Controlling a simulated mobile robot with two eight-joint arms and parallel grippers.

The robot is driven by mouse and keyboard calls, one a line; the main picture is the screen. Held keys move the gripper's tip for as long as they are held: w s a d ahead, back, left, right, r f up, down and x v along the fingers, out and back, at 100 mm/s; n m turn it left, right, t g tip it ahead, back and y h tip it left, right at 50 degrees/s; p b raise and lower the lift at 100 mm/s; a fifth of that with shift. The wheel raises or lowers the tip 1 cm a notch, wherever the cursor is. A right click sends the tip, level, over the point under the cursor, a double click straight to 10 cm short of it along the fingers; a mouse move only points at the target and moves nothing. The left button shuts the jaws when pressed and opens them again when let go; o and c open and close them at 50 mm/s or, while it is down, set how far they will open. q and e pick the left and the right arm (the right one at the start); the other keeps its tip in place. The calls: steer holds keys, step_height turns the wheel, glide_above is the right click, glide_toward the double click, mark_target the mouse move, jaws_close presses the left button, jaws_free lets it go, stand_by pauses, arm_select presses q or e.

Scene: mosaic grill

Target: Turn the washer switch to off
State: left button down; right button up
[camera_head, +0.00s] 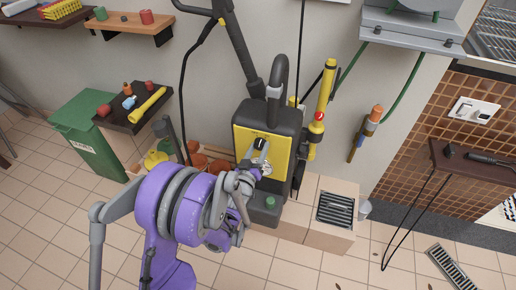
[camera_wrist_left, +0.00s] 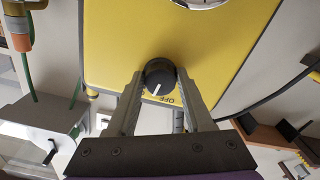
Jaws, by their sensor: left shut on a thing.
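The washer (camera_head: 281,116) is a dark grey machine with a yellow front panel, standing against the wall. Its switch is a black round knob (camera_head: 260,143) on that panel, also seen in the left wrist view (camera_wrist_left: 158,75). A white line on the knob points toward the gripper side, close to a printed OFF label (camera_wrist_left: 164,100) that appears upside down and is partly hidden. My left gripper (camera_head: 259,157) is at the panel, its two fingers (camera_wrist_left: 160,80) shut on the knob from both sides. My right gripper is not in view.
A yellow cylinder (camera_head: 327,85) and black hose stand beside the washer. A green bin (camera_head: 88,135) and a dark shelf (camera_head: 130,115) are at left. A dark table (camera_head: 470,160) is at right. The tiled floor in front is mostly clear.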

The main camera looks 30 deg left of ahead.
arm_select(q)
steer(key=n, duration=0.3)
steer(key=shift+d+n+p, duration=0.1)
steer(key=shift+n+p, duration=0.25)
steer(key=shift+n, duration=0.05)
steer(key=shift+n+p, duration=0.35)
steer(key=shift+n, duration=1.55)
steer(key=shift+c, duration=1.5)
jaws_free()
steer(key=b+v, duration=0.2)
steer(key=v, duration=0.9)
